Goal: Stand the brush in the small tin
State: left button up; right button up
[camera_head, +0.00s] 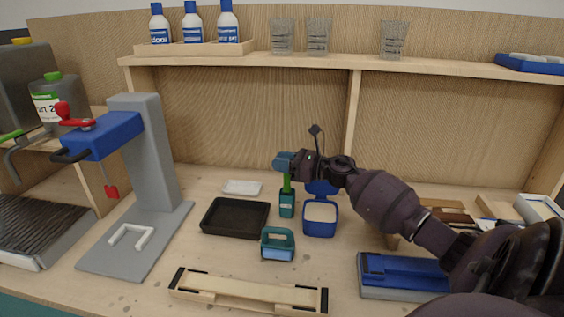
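The brush (287,182) shows as a green upright stem with a blue-teal part around its top. Its lower end meets the mouth of the small dark-green tin (287,207), which stands upright on the bench. I cannot tell how deep the end is inside the tin. My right gripper (289,163) reaches in from the right at the top of the brush, above the tin, and appears shut on it. The fingertips are small and partly hidden. My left gripper is not in view.
A black tray (235,217) lies left of the tin, and an open blue box (320,219) stands close on its right. A teal handled block (278,244) is in front. A wooden form (248,292) lies near the front edge. A grey press (150,165) stands left.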

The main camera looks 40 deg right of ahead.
jog(key=o, duration=0.4)
jog(key=shift+o, duration=0.2)
notch_tip(320, 180, up, 20)
jog(key=p, duration=0.1)
dwell(0.4)
dwell(0.7)
jog(key=shift+f, duration=0.1)
